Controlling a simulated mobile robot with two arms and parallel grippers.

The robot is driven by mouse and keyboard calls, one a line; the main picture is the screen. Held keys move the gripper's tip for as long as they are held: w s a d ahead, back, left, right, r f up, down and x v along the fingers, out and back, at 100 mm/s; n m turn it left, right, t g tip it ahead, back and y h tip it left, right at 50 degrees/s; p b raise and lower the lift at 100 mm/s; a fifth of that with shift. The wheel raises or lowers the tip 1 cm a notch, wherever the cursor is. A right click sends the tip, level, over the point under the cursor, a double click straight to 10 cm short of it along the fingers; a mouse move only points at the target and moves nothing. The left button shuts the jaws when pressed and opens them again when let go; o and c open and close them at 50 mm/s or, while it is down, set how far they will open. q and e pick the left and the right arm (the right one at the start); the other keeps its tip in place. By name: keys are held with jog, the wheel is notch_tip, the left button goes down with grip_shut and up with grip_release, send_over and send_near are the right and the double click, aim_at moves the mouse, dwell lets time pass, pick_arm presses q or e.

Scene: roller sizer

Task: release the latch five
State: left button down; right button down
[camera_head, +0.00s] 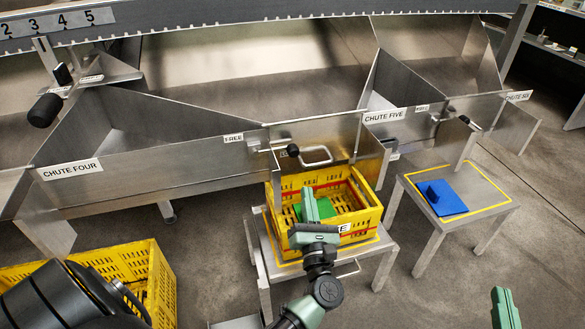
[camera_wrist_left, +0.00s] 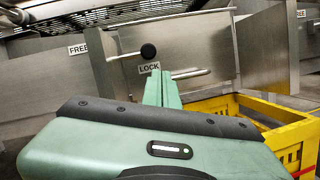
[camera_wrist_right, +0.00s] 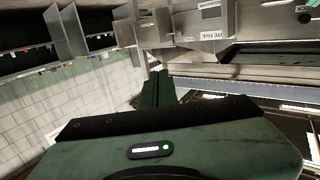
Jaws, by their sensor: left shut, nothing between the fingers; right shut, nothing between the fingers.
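A latch with a black knob (camera_head: 293,150) sits on the steel gate between the CHUTE FOUR panel and the CHUTE FIVE label (camera_head: 384,116). A second latch (camera_head: 466,121) is right of that label; I cannot tell for certain which is latch five. In the left wrist view the black knob (camera_wrist_left: 148,51) is just above a LOCK label (camera_wrist_left: 149,68), left of a bar handle. My left gripper (camera_head: 309,196) is shut and empty, below the first latch and apart from it. My right gripper (camera_head: 502,296) is shut and empty at lower right.
A yellow crate (camera_head: 372,216) stands on a small table below the first latch. A blue pad (camera_head: 448,203) lies on another table (camera_head: 490,187) to the right. Another yellow crate (camera_head: 163,272) is at lower left. A FREE label (camera_wrist_left: 78,49) is left of the knob.

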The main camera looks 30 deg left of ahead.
pick_arm(q)
jog(key=shift+s+a+f+n+g+y, duration=0.25)
jog(key=shift+a+n+g+y, duration=0.15)
jog(key=shift+n, duration=0.2)
jog(key=shift+s+a+f+n+g+y, duration=0.2)
jog(key=shift+a+n+g+y, duration=0.15)
jog(key=shift+n, duration=0.25)
pick_arm(e)
jog(key=shift+a+r, duration=0.1)
jog(key=shift+r, duration=0.45)
